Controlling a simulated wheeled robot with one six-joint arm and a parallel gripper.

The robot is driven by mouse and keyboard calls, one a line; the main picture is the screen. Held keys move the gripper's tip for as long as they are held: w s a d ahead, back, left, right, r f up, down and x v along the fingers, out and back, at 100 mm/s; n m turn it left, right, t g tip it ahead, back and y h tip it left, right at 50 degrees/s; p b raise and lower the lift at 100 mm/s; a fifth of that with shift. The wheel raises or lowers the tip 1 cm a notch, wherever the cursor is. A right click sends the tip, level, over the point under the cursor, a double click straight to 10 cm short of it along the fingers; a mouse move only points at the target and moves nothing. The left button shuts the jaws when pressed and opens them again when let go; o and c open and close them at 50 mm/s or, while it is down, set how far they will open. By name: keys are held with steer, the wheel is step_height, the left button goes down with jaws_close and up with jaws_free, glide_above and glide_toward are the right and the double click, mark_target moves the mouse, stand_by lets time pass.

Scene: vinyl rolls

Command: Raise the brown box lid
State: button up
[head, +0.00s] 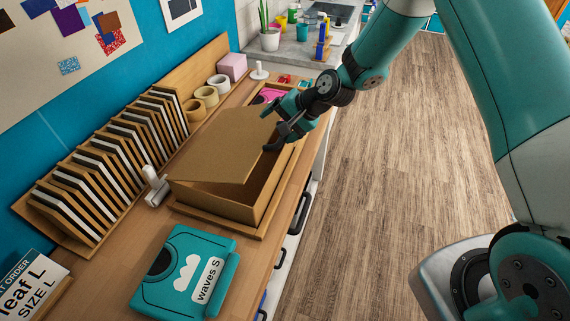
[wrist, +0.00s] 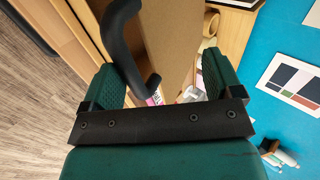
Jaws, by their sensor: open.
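The brown box (head: 256,207) sits on the wooden counter in the head view. Its flat brown lid (head: 225,145) is ajar and tilted, with a dark gap showing between it and the box walls on the right and near sides. My gripper (head: 271,128) is at the lid's far right edge, with its fingers apart. A dark hooked part of it reaches down by that edge; whether it touches the lid is unclear. In the wrist view, the fingers of my gripper (wrist: 160,88) are spread with nothing clamped between them, and a brown panel, likely the lid (wrist: 172,40), stands just beyond.
A rack of dark and white panels (head: 110,160) stands left of the box, against the wall. A teal case (head: 180,275) lies nearer. Tape rolls (head: 207,95) and a pink box (head: 232,66) stand behind. The floor (head: 370,200) on the right is clear.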

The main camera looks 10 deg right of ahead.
steer(key=shift+r, duration=0.2)
steer(key=w+a+r+p, duration=0.5)
steer(key=a+r, duration=0.3)
steer(key=r, duration=0.3)
steer(key=shift+w+p, duration=0.2)
steer(key=shift+p, duration=0.6)
stand_by(1.0)
steer(key=w+a+r, duration=0.5)
steer(key=w+a, duration=0.2)
steer(key=a, duration=0.4)
steer(key=shift+w+a+p, duration=0.2)
steer(key=shift+w+p, duration=0.05)
steer(key=shift+p, duration=0.1)
stand_by(1.5)
steer(key=shift+r, duration=0.15)
steer(key=v, duration=0.9)
steer(key=shift+r, duration=0.15)
steer(key=shift+w, duration=0.15)
stand_by(0.5)
